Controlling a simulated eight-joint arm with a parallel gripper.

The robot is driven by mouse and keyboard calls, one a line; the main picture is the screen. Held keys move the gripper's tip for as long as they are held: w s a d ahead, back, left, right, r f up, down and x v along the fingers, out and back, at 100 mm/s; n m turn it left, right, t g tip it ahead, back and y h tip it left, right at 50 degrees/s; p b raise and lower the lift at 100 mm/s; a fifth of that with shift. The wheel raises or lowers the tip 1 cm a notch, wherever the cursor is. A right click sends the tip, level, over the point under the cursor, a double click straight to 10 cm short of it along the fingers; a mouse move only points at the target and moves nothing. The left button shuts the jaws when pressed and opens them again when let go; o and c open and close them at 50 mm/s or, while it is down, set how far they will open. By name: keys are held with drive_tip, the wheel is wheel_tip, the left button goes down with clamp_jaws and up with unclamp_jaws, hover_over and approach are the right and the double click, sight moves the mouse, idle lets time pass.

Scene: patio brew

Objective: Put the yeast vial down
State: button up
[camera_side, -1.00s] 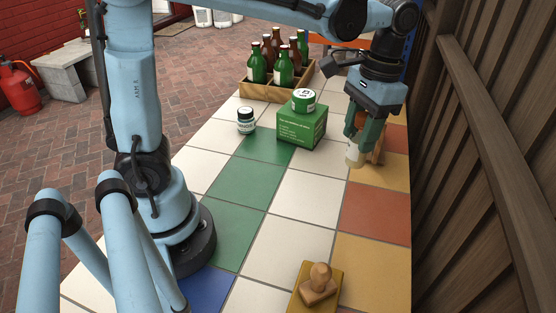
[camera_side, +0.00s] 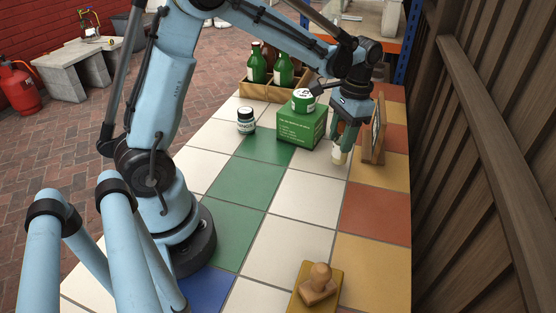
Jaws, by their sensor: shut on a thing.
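My gripper (camera_side: 345,136) points down over the right part of the tiled table, just right of the green box. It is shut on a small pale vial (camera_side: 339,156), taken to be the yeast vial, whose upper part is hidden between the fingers. The vial is close above a white tile (camera_side: 310,195) or touching it; I cannot tell which. It looks slightly tilted.
A green box (camera_side: 302,128) with a green-and-white tin (camera_side: 303,100) on top stands left of my gripper. A wooden-framed stand (camera_side: 374,140) is close on its right.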

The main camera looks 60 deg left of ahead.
drive_tip(key=shift+f, duration=0.9)
drive_tip(key=o, duration=1.1)
drive_tip(key=shift+f, duration=0.15)
